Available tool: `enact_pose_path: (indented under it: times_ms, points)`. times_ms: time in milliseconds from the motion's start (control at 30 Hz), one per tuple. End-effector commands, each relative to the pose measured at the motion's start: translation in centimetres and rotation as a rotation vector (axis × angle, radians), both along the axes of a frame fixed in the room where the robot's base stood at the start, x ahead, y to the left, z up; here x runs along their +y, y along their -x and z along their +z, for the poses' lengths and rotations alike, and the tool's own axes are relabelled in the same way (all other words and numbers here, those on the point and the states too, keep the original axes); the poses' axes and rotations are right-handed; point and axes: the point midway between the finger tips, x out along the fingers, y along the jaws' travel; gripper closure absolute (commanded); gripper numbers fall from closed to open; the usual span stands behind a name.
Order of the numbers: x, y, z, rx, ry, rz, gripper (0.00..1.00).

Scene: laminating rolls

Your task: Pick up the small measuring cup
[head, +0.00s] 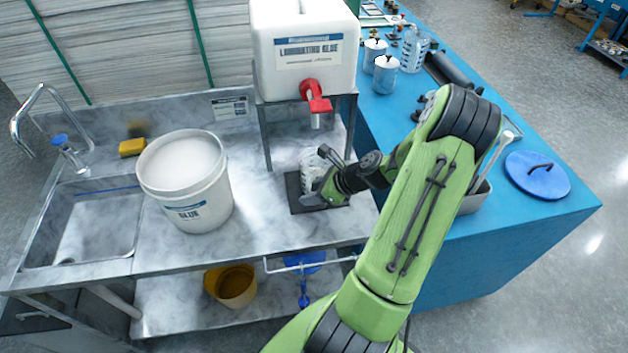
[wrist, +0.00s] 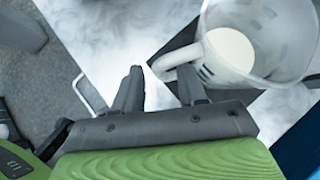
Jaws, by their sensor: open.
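The small measuring cup (head: 310,163) is clear and stands on a dark square pad (head: 296,196) under the red tap of the glue tank. In the wrist view the cup (wrist: 290,32) is at the upper right, with white glue (wrist: 229,49) inside and its pale handle (wrist: 178,57) pointing left. My gripper (wrist: 160,78) is open. The handle's end shows just beyond and between the fingertips, closer to the right one. I cannot tell if they touch. In the head view my gripper (head: 322,184) is beside the cup and hides part of it.
The white glue tank (head: 303,50) with its red tap (head: 316,96) stands on a frame above the cup. A white glue bucket (head: 188,195) is to the left, by the sink (head: 85,225). A blue table (head: 540,215) with a grey tray and blue lid (head: 537,174) is at right.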

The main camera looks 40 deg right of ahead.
Motion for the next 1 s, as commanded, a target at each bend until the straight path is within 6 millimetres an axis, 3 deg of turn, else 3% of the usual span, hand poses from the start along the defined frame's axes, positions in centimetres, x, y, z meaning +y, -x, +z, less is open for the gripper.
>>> enact_pose_path:
  times_ms: [100, 333, 600, 1000]
  points:
    - [0.47, -1.03, -1.30, 0.001, 0.000, 0.002, 0.59]
    - [0.50, -1.20, -1.36, 0.002, 0.001, 0.001, 0.59]
    - [0.48, -1.16, -1.34, 0.002, 0.001, 0.001, 1.00]
    - [0.49, -1.20, -1.28, 0.000, 0.002, 0.001, 1.00]
